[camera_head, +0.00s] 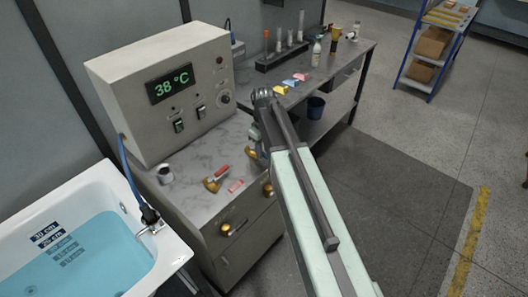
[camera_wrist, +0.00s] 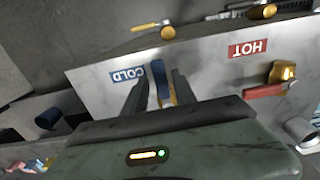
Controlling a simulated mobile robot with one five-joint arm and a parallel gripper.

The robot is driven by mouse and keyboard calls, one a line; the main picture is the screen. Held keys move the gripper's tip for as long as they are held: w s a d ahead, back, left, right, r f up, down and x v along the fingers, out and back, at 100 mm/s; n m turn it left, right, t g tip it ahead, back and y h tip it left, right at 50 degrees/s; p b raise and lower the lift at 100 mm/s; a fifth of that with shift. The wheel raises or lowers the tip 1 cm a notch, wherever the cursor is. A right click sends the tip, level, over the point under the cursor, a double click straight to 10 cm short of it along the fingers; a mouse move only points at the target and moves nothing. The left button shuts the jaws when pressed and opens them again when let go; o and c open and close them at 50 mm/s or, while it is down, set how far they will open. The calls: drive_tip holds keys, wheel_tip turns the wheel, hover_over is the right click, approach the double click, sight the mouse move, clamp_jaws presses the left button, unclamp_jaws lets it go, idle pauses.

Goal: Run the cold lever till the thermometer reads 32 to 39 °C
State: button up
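The thermometer display (camera_head: 170,84) reads 38 °C in green on a pale control box. In the wrist view, the blue cold lever (camera_wrist: 161,80) stands beside the blue COLD label (camera_wrist: 128,75). My gripper (camera_wrist: 158,82) has one finger on each side of this lever, with a gap showing between the fingers and the lever.
The white bathtub (camera_head: 180,250) at lower left holds blue water (camera_head: 85,255) and has depth marks. A small metal cylinder (camera_head: 165,174) stands near the counter's left edge. Brass knobs (camera_head: 226,229) stick out from the drawers. Coloured blocks (camera_head: 281,88) and bottles are further back.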

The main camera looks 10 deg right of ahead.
clamp_jaws()
idle(1.1)
